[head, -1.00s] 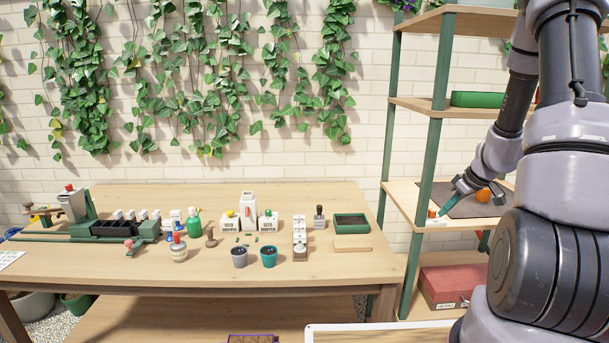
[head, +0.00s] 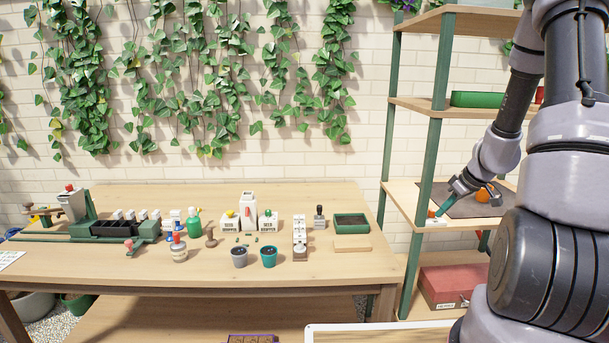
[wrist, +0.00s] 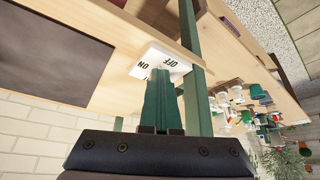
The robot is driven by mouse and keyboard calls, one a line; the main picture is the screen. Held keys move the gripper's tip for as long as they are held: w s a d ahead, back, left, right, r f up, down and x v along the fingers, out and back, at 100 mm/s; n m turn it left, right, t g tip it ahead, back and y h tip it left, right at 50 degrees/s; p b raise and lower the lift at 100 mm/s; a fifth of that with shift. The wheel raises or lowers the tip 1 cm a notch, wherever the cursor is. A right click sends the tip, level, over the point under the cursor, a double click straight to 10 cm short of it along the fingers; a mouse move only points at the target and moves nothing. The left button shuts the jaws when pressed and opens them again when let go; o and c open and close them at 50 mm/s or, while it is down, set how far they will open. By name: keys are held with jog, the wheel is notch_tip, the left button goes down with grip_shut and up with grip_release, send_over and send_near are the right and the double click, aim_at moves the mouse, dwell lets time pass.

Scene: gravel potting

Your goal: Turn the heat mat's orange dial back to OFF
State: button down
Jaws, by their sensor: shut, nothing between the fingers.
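The heat mat (head: 458,207) is a dark flat sheet on the shelf unit's middle board; it also shows in the wrist view (wrist: 52,52). Its white control box (head: 433,223) sits at the board's front left. The orange dial (head: 431,213) shows as a small spot beside my fingertips in the head view. In the wrist view the white plate (wrist: 150,62) reads OFF and ON, and my fingers hide the dial. My gripper (head: 439,213) is shut and empty, its teal fingertips at the dial. I cannot tell whether they touch it or where it points.
A round orange object (head: 483,196) is on the mat behind my gripper. The green shelf post (head: 427,170) stands close by the control box. A red box (head: 448,286) is on the board below. The potting table (head: 130,268) with pots and bottles is to the left.

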jog(key=shift+s+a, duration=0.1)
jog(key=shift+a, duration=0.2)
jog(key=shift+s+d, duration=0.15)
jog(key=shift+s, duration=0.2)
notch_tip(320, 180, up, 6)
dwell(0.5)
